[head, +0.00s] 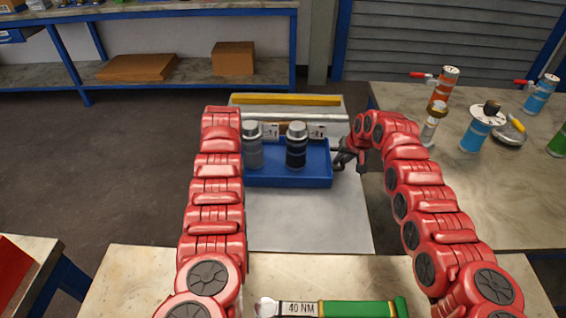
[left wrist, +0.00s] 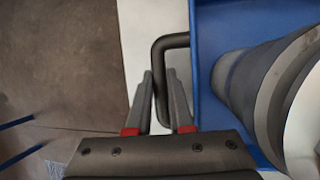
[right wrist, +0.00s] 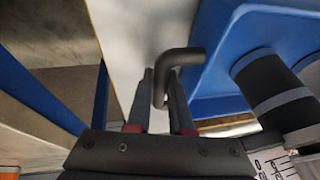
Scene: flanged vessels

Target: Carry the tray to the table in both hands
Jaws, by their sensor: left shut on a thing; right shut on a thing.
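The blue tray (head: 290,181) is at the middle of the head view, over a pale surface. It carries a grey bottle (head: 253,150) and a dark bottle (head: 296,152), both upright with silver caps. My right gripper (head: 350,157) is at the tray's right end; in the right wrist view its fingers (right wrist: 164,95) are shut on a dark bent handle (right wrist: 178,58). In the left wrist view my left fingers (left wrist: 162,95) are shut on the other handle (left wrist: 170,42). The left gripper is hidden behind its arm in the head view. I cannot tell whether the tray touches the surface below.
The pale table (head: 300,230) is bare in front of the tray; a yellow bar (head: 287,100) lies at its back. A right-hand table (head: 470,190) bears several flanged vessels. A green-handled torque wrench (head: 355,308) lies on the near bench. Open floor (head: 100,170) is at left.

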